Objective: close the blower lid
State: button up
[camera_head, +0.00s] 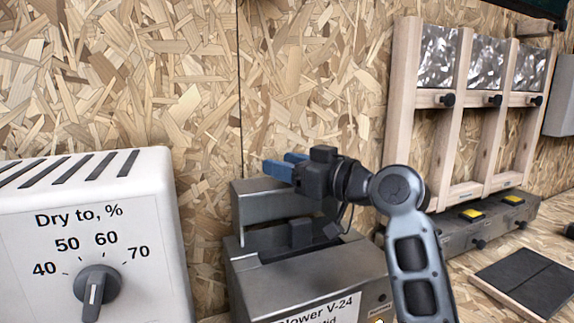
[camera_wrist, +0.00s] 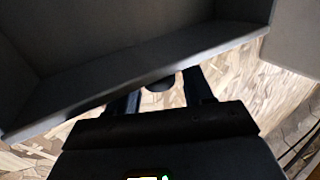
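The blower (camera_head: 300,285) is a grey metal box labelled "lower V-24", below the middle of the head view. Its lid (camera_head: 262,207) stands raised at the back, and the dark opening in front of it is uncovered. My gripper (camera_head: 286,165) is just above the lid's top edge, its blue fingertips pointing left. Whether it touches the lid is unclear. In the wrist view a large grey panel, apparently the lid (camera_wrist: 140,65), fills the upper part. The two fingers of my gripper (camera_wrist: 160,92) are apart there, partly hidden by the panel, with a small dark round part between them.
A white dryer box (camera_head: 90,240) with a dial stands at the left. A wooden rack (camera_head: 480,110) with shiny panels and black knobs is at the right, above a grey unit with yellow buttons. A dark pad (camera_head: 525,282) lies front right. The chipboard wall is close behind.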

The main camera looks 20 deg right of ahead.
grip_shut()
jog(key=shift+s+f, duration=0.1)
dwell(0.3)
jog(key=b, duration=0.2)
jog(key=shift+s+f+t+b, duration=0.15)
jog(key=shift+s+t+b, duration=0.2)
jog(key=shift+t+b, duration=0.05)
jog(key=s+n+t+y+b, duration=0.1)
jog(key=s+b, duration=0.1)
jog(key=b, duration=0.2)
jog(key=shift+s+r+n+b, duration=0.3)
jog(key=shift+r+b, duration=0.1)
jog(key=shift+b, duration=0.2)
jog(key=shift+o, duration=0.9)
grip_release()
jog(key=r+b+v, duration=0.1)
jog(key=r+v, duration=0.1)
jog(key=v, duration=1.2)
jog(key=shift+s+d, duration=0.35)
jog(key=shift+s, duration=0.1)
